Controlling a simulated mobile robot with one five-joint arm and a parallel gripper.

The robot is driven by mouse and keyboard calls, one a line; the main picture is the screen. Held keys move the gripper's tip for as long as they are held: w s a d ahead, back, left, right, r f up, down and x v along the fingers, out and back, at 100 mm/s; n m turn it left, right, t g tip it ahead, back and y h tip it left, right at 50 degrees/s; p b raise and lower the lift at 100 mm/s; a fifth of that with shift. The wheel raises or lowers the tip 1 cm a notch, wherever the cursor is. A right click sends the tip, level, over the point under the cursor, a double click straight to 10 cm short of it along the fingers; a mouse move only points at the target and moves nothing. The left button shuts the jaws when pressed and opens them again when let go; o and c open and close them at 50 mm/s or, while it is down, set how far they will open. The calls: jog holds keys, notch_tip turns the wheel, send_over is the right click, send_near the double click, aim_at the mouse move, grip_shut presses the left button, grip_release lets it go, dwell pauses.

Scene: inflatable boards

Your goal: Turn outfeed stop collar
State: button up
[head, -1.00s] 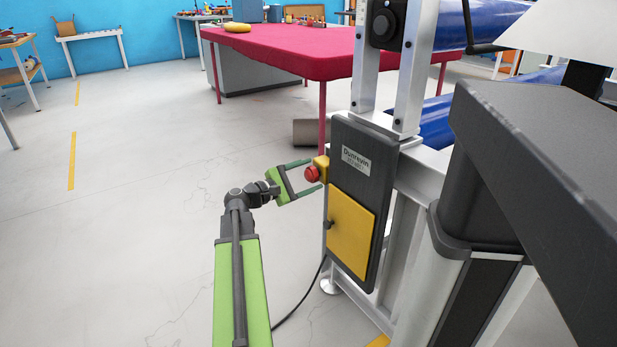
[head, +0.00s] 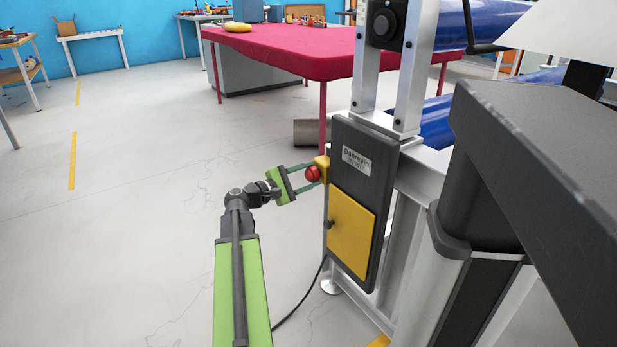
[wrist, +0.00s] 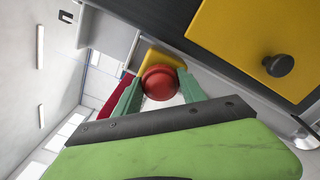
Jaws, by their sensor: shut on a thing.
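The red round knob (head: 313,174) sits on a yellow housing (head: 322,167) on the left side of the dark control panel. I take this knob to be the stop collar. My gripper (head: 308,175) is level with it, with its two green fingers on either side of the knob and shut on it. In the wrist view, the red knob (wrist: 160,83) lies between the fingertips (wrist: 160,88), in front of its yellow housing (wrist: 163,60). The exact contact of the fingertips is hard to see.
The dark panel (head: 355,150) carries a yellow door (head: 350,232) with a black knob (wrist: 279,65) just below the red knob. A machine frame with blue rollers (head: 437,122) stands right. A red-topped table (head: 290,50) is behind. The floor at left is clear.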

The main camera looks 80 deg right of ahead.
jog(key=shift+f+m, duration=0.1)
jog(key=shift+m, duration=2.4)
jog(key=o, duration=1.4)
jog(key=shift+c, duration=0.2)
jog(key=v, duration=1.7)
jog(key=shift+a, duration=0.2)
